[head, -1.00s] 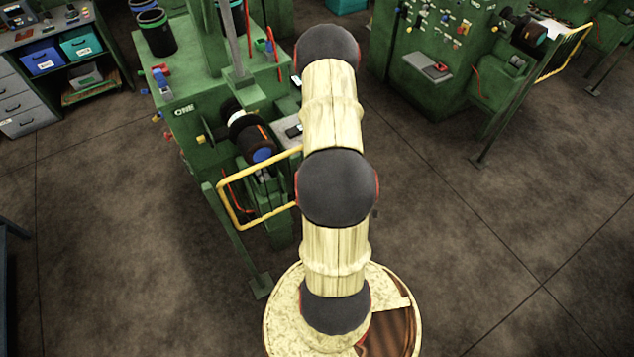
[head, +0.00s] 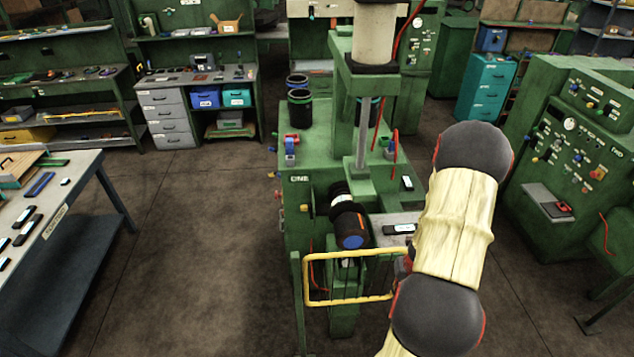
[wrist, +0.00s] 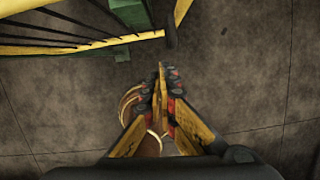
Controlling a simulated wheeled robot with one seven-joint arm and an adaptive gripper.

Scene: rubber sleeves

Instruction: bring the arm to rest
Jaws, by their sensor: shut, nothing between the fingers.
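My arm (head: 455,235), in a cream cover with dark rounded joints, rises from the lower right of the head view, bent at the dark joint near the machine marked ONE. My gripper (wrist: 163,75) shows in the wrist view with its yellow and black fingers together and nothing between them. It is over bare brown floor, close to a yellow guard rail (wrist: 85,48). In the head view the gripper cannot be made out behind the arm.
The green machine ONE (head: 310,160) stands left of my arm, with its yellow guard frame (head: 350,299) at the front. Another green machine (head: 560,150) stands at the right. A work table (head: 75,225) is at the left. The floor (head: 200,230) between is clear.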

